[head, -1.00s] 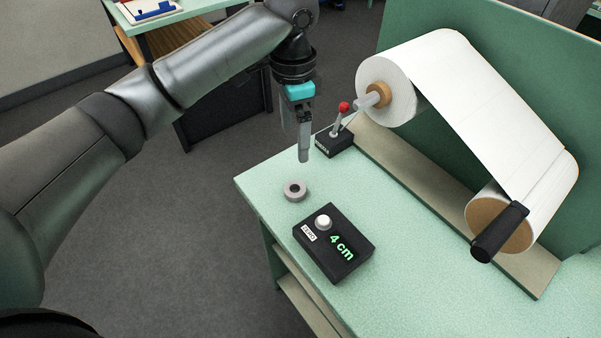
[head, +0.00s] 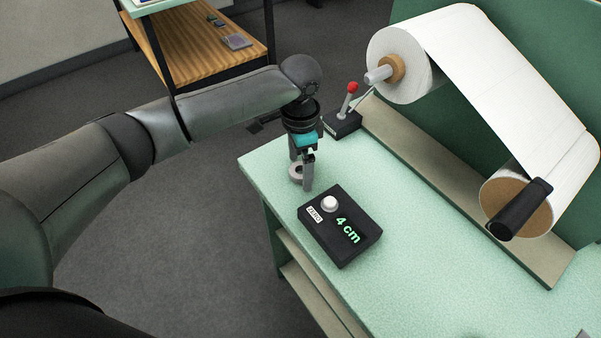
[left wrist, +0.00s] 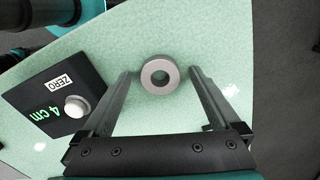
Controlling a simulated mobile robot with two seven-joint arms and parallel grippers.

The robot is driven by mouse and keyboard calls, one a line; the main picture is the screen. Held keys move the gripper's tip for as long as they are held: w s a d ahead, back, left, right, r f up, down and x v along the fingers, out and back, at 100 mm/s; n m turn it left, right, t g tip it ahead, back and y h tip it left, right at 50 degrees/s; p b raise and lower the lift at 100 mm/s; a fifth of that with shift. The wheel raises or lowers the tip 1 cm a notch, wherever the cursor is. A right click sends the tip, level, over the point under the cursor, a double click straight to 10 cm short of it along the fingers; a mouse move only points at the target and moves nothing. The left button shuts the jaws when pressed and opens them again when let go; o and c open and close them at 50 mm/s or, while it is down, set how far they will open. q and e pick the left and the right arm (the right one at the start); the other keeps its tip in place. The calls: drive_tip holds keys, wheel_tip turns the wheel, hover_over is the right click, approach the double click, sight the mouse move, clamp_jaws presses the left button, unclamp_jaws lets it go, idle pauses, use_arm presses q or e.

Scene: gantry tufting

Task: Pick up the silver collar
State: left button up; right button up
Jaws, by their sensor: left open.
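The silver collar (head: 295,171) is a small grey ring lying flat on the pale green table near its left corner. In the left wrist view the collar (left wrist: 160,75) shows whole, with its dark hole, between the fingertips and slightly beyond them. My left gripper (head: 301,178) is open and points down at the collar; in the head view its fingers hide part of the ring. In the left wrist view the open fingers (left wrist: 158,75) stand apart on both sides of the collar, with gaps to it. My right gripper is not in view.
A black box (head: 339,227) with a white knob, a ZERO label and a "4 cm" display stands close to the collar. A red-knobbed lever (head: 351,90) is behind. A large white paper roll (head: 405,60) and a black-handled lower roll (head: 515,205) stand at right.

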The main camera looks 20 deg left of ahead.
use_arm(q)
drive_tip(key=shift+f, duration=0.2)
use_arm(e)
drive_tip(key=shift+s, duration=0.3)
use_arm(q)
drive_tip(key=shift+c, duration=0.4)
drive_tip(key=c, duration=1.4)
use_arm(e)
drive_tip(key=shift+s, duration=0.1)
